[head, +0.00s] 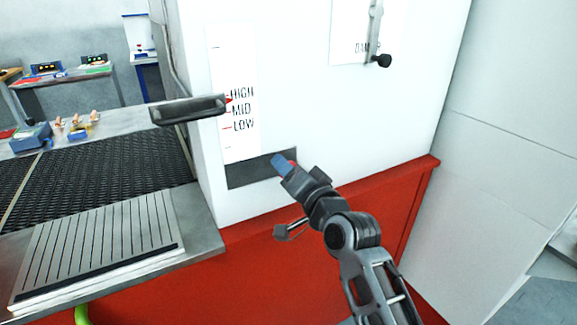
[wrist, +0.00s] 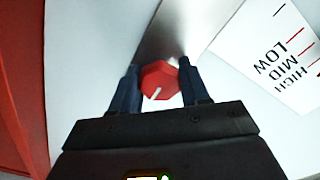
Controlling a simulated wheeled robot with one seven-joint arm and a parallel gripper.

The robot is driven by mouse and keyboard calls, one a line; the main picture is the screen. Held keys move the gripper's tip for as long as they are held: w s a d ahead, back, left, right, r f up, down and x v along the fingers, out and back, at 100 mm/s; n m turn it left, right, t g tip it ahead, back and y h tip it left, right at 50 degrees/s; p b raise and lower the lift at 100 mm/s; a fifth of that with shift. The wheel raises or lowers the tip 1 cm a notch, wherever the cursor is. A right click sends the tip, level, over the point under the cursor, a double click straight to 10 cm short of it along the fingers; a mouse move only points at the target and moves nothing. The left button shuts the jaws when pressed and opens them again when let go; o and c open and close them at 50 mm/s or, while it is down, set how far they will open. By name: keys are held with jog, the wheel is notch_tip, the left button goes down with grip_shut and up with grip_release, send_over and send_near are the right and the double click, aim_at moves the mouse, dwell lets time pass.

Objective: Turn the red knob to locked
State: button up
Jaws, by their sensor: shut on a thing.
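The red knob (wrist: 158,77) sits between the two dark blue fingers of my gripper (wrist: 160,82) in the wrist view. It is faceted and has a white pointer line, which points down and slightly left in that picture. My gripper (head: 284,164) is shut on the knob, at the right part of a grey plate (head: 245,175) low on the white housing. No locked mark is readable in either view.
A white scale reading HIGH, MID, LOW (head: 236,110) is above the plate. A dark handle (head: 188,109) juts out at left. A lever with a black ball (head: 383,61) is at upper right. A mesh belt (head: 105,170) runs left, and a red base (head: 330,225) lies below.

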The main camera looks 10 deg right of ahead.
jog(key=shift+m, duration=0.3)
jog(key=o, duration=1.1)
jog(key=shift+c, duration=0.2)
jog(key=b+v, duration=0.1)
jog(key=v, duration=0.6)
jog(key=shift+s+d, duration=0.2)
jog(key=shift+s, duration=0.2)
jog(key=s+d+f+n+h, duration=0.1)
jog(key=s+d+f, duration=0.1)
jog(key=s+f, duration=0.35)
jog(key=s+d+f+g+h, duration=0.1)
jog(key=s+f, duration=0.2)
jog(key=s, duration=0.6)
jog(key=s+d+f+n+h, duration=0.1)
jog(key=s+d+f+h, duration=0.1)
jog(key=s+f, duration=0.35)
jog(key=s+d+r+n, duration=0.1)
jog(key=s+r+n, duration=0.1)
jog(key=s, duration=1.1)
jog(key=s+d+r+n+g+h, duration=0.1)
jog(key=s+r+n, duration=0.2)
jog(key=s, duration=1)
notch_tip(320, 180, up, 2)
jog(key=shift+s+d+r+g, duration=0.1)
jog(key=shift+s+d+g, duration=0.15)
jog(key=shift+s+g, duration=0.05)
